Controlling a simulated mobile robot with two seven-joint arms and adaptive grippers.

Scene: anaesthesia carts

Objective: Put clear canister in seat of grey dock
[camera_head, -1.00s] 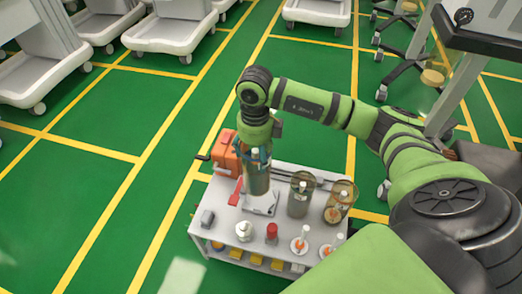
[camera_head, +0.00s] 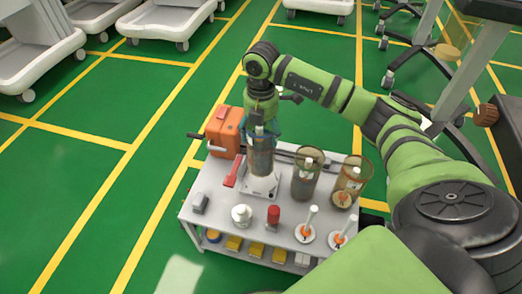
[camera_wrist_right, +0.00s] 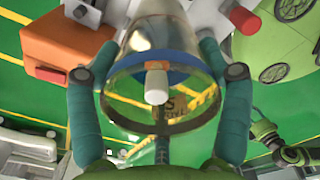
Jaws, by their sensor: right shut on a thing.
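My right gripper (camera_head: 262,132) is shut on the clear canister (camera_head: 262,160) and holds it upright, with its lower end over the pale grey dock (camera_head: 260,188) on the cart top. I cannot tell whether the canister's base touches the dock's seat. In the right wrist view the canister (camera_wrist_right: 160,103) is between the two teal fingers of the right gripper (camera_wrist_right: 160,60), with a blue disc and white knob inside it. The seat is hidden behind the canister. My left gripper is not in view.
An orange box (camera_head: 224,132) and a red lever (camera_head: 237,172) are close left of the canister. Two tinted canisters (camera_head: 307,181) (camera_head: 350,180) stand to its right. A white jar (camera_head: 241,214) and a red-capped bottle (camera_head: 273,215) stand in front. Green floor lies left of the cart.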

